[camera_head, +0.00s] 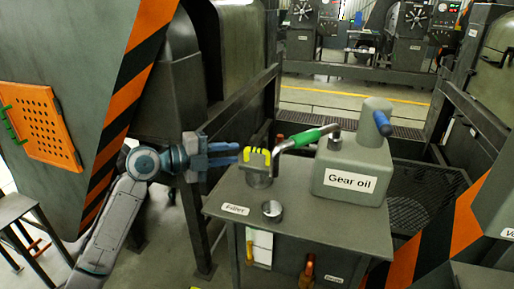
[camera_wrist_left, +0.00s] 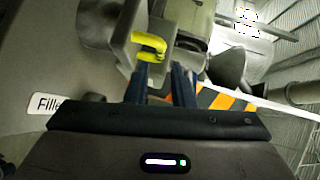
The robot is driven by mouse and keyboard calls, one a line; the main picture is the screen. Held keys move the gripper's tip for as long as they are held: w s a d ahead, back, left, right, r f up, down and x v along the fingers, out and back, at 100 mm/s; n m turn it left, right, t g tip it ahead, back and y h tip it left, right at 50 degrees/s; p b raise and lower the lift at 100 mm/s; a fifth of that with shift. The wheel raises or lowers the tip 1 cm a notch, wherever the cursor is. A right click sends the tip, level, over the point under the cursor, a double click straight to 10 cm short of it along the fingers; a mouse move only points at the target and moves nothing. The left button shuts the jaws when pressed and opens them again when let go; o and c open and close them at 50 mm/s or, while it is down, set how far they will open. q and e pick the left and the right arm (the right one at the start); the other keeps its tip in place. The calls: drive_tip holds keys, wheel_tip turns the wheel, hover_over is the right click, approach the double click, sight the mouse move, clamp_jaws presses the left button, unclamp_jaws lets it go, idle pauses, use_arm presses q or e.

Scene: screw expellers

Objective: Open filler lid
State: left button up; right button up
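The filler lid (camera_head: 257,157) is a grey cap with a yellow handle, on a short round neck at the left back of the grey cabinet top (camera_head: 330,228). The yellow handle (camera_wrist_left: 150,46) also shows in the left wrist view, just beyond the fingertips. My left gripper (camera_head: 237,153) comes in level from the left, its blue fingers pointing at the lid. In the left wrist view, the left gripper (camera_wrist_left: 163,68) has a gap between its fingers with nothing held. Whether a fingertip touches the handle, I cannot tell. My right gripper is out of view.
A "Filler" label (camera_head: 235,209) lies on the cabinet top, with a small open metal cup (camera_head: 272,211) to its right. A "Gear oil" can (camera_head: 352,165) stands at the right, its green-sleeved spout (camera_head: 306,137) reaching toward the lid. A dark frame rail (camera_head: 240,113) runs behind.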

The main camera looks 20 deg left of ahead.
sight(253, 150)
use_arm(q)
drive_tip(key=p+x, duration=0.2)
drive_tip(key=x, duration=0.5)
drive_tip(key=shift+r, duration=0.15)
drive_tip(key=shift+w+d+p, duration=0.4)
drive_tip(key=shift+w+d, duration=0.05)
drive_tip(key=shift+d, duration=0.15)
drive_tip(key=shift+f, duration=0.25)
clamp_jaws()
